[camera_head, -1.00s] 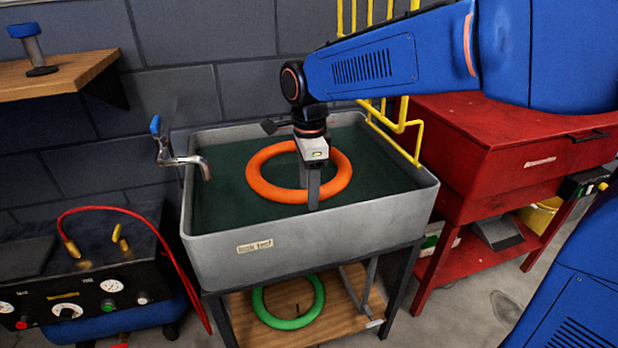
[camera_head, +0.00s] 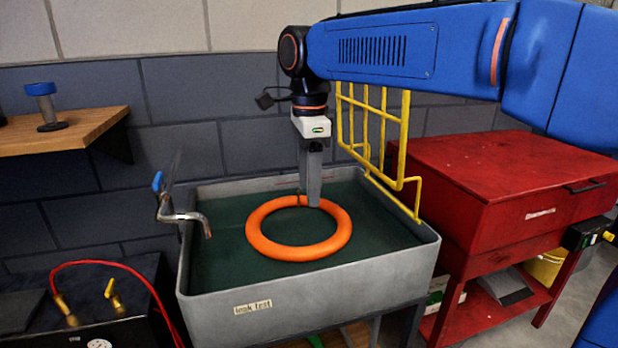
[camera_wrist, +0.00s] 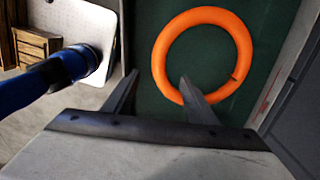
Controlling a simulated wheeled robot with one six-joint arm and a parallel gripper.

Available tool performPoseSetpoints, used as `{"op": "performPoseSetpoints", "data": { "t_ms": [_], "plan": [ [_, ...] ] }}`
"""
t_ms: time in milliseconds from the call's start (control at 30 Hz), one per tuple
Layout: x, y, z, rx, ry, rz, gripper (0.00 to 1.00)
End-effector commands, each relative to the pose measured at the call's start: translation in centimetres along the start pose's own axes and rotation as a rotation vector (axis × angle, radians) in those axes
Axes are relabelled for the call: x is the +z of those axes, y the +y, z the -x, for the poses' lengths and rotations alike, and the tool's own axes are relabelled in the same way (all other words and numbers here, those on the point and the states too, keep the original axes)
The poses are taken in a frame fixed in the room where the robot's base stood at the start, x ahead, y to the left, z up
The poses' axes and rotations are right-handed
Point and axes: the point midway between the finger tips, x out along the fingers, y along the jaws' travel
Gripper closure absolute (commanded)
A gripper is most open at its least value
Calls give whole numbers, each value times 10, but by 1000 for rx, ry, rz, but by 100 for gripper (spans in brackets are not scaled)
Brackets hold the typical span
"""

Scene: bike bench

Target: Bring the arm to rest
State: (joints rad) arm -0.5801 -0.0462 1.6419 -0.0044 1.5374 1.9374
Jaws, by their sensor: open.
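My gripper (camera_head: 311,203) is open and points down over the back part of the grey leak test basin (camera_head: 215,290). In the wrist view my gripper (camera_wrist: 158,85) shows two spread fingers with nothing between them. An orange ring (camera_head: 340,238) lies in the dark green basin, below and in front of the fingers in the head view. The ring also shows in the wrist view (camera_wrist: 172,40), past the right fingertip. The fingers seem to be above the ring; whether a tip touches it I cannot tell.
A tap (camera_head: 185,215) stands at the basin's left edge. A yellow wire rack (camera_head: 400,150) and a red cabinet (camera_head: 465,170) are on the right. A wooden shelf (camera_head: 60,135) holds a blue-capped container (camera_head: 45,105). A black gauge box (camera_head: 120,285) with a red hose is lower left.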

Motion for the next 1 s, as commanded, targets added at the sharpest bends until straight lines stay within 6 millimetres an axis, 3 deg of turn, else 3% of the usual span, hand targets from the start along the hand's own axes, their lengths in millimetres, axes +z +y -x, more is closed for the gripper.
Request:
{"op": "performPoseSetpoints", "data": {
  "t_ms": [200, 367, 700, 1000],
  "plan": [
    [-6, 3, 11, -4, -2, 14, 48],
    [-38, 21, 4, -37, -9, 120, 48],
    [-129, 93, -38, -157, 19, 510, 48],
    [-185, 166, -92, -243, 117, 857, 48]
  ]
}}
